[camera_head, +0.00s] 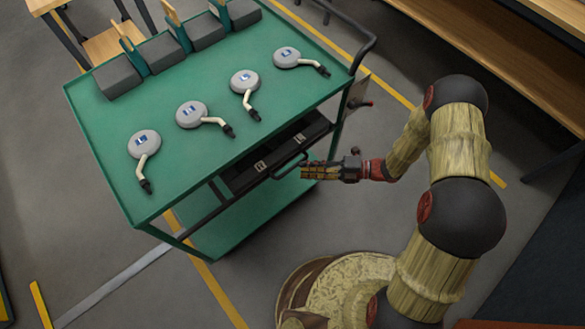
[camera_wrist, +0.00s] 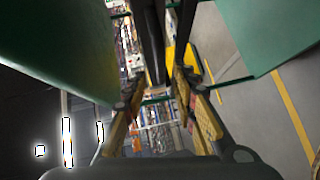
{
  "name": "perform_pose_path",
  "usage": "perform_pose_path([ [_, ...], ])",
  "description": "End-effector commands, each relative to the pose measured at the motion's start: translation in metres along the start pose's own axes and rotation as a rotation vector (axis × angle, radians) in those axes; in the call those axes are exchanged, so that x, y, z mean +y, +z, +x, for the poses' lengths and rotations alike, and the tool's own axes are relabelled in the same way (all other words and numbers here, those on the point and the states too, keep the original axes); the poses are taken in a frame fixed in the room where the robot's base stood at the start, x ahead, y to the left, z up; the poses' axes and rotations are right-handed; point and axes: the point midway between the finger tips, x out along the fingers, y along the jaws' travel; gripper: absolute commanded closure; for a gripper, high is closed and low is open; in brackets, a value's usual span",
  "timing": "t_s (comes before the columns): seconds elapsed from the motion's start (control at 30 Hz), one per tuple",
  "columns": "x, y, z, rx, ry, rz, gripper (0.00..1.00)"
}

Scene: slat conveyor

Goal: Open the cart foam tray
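The black foam tray (camera_head: 243,180) sits under the green top of the cart (camera_head: 205,75), with two small pale latches or labels on its front. How far it is pulled out is hard to tell. Its dark handle (camera_head: 290,169) stands out from the front near the right end. My gripper (camera_head: 304,172) is at the handle's right end, pointing left at it. In the wrist view my gripper (camera_wrist: 156,88) has its yellow-padded fingers apart, and a dark bar (camera_wrist: 153,45), seemingly the handle, lies in line with the gap. Contact cannot be made out.
Several grey disc tools (camera_head: 144,144) lie on the cart top, with grey blocks (camera_head: 120,75) along its far edge. A black push bar (camera_head: 366,45) is at the cart's right end. A wooden bench (camera_head: 480,60) stands upper right.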

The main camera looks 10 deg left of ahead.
Motion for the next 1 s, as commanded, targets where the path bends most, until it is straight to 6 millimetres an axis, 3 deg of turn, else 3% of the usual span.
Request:
perform_pose_path([
  [0.2,-0.002,-0.001,0.035,0.004,-0.001,-0.002,0.72],
  [0.4,-0.002,-0.001,0.054,0.003,-0.001,-0.002,0.72],
  [0.73,-0.001,-0.001,0.058,0.001,-0.001,-0.002,0.72],
  [1.0,-0.001,-0.001,0.058,0.001,-0.001,-0.002,0.87],
])
